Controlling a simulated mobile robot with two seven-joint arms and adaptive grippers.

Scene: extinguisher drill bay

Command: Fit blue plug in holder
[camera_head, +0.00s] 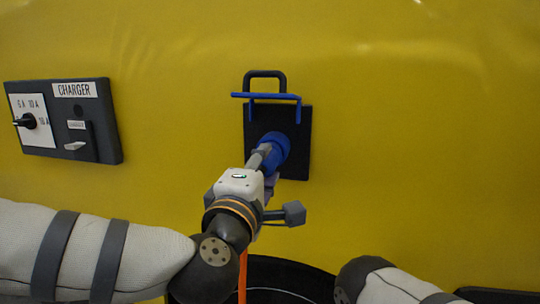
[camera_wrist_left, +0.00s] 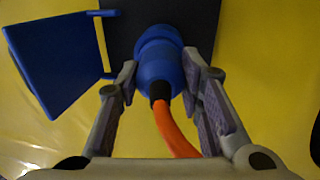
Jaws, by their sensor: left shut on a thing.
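The blue plug (camera_head: 275,146) is in front of the black holder plate (camera_head: 297,165) on the yellow wall. My left gripper (camera_head: 265,160) is shut on the plug, with a finger on either side of it, as the left wrist view shows the plug (camera_wrist_left: 160,62) between the fingers. An orange cable (camera_wrist_left: 173,132) runs back from the plug. The holder's blue flap (camera_head: 265,96) stands out above the plug. The plug's front end and the socket are hidden, so I cannot tell how deep it sits. My right gripper is out of view.
A dark charger panel (camera_head: 93,145) with a knob and a switch is on the wall at the left. A black round rim (camera_head: 285,270) is below the holder. My right forearm shows at the bottom right. The wall right of the holder is bare.

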